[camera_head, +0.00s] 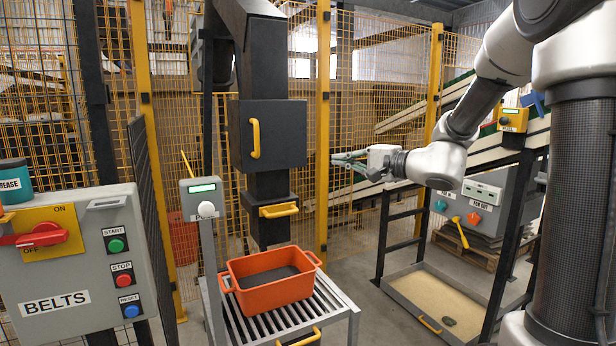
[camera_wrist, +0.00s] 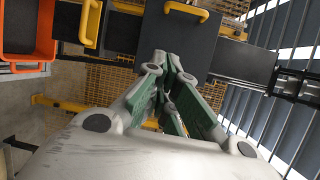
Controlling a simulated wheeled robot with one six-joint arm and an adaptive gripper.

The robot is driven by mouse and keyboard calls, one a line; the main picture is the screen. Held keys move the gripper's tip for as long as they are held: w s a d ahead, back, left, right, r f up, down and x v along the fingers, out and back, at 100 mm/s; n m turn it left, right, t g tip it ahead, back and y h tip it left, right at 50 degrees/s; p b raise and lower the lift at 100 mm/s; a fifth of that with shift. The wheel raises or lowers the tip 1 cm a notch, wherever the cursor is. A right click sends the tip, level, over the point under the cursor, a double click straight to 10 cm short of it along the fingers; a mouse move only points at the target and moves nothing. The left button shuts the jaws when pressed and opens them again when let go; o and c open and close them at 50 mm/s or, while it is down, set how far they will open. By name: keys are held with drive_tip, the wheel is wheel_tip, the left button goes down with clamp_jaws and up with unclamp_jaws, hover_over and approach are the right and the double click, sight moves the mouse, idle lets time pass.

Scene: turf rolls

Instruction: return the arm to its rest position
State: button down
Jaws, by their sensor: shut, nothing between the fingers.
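My gripper (camera_head: 345,160) is held out to the left in mid-air in the head view, at the end of my grey and white arm. It points toward the dark machine housing (camera_head: 266,135) with the yellow handle and appears apart from it. In the wrist view my gripper (camera_wrist: 165,75) shows green-padded fingers close together, shut with nothing between them. The same dark housing (camera_wrist: 230,45) fills the area beyond the fingertips there.
An orange bin (camera_head: 268,290) stands on a slatted roller stand (camera_head: 340,310) below and left of my gripper. A BELTS panel (camera_head: 75,270) is at front left. A conveyor frame (camera_head: 385,235) and a sand-coloured tray (camera_head: 440,300) are at right. Yellow mesh fencing (camera_head: 375,100) stands behind.

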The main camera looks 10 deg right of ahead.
drive_tip(key=s+d+f+n+g+h, duration=0.1)
drive_tip(key=s+f+n+g+h, duration=0.1)
drive_tip(key=s+f+g, duration=0.45)
drive_tip(key=s+d+f+n+g+h, duration=0.1)
drive_tip(key=s+d+f+n+g, duration=0.15)
drive_tip(key=s+f, duration=0.7)
drive_tip(key=s+d+r+n+h, duration=0.3)
drive_tip(key=s+d+h, duration=0.1)
drive_tip(key=s, duration=0.4)
drive_tip(key=s+d+r+n+h, duration=0.3)
drive_tip(key=s+d, duration=0.3)
drive_tip(key=s, duration=0.2)
drive_tip(key=shift+s+d+r+h, duration=0.2)
drive_tip(key=shift+d+r+h, duration=0.2)
drive_tip(key=shift+h, duration=0.1)
drive_tip(key=shift+n, duration=0.25)
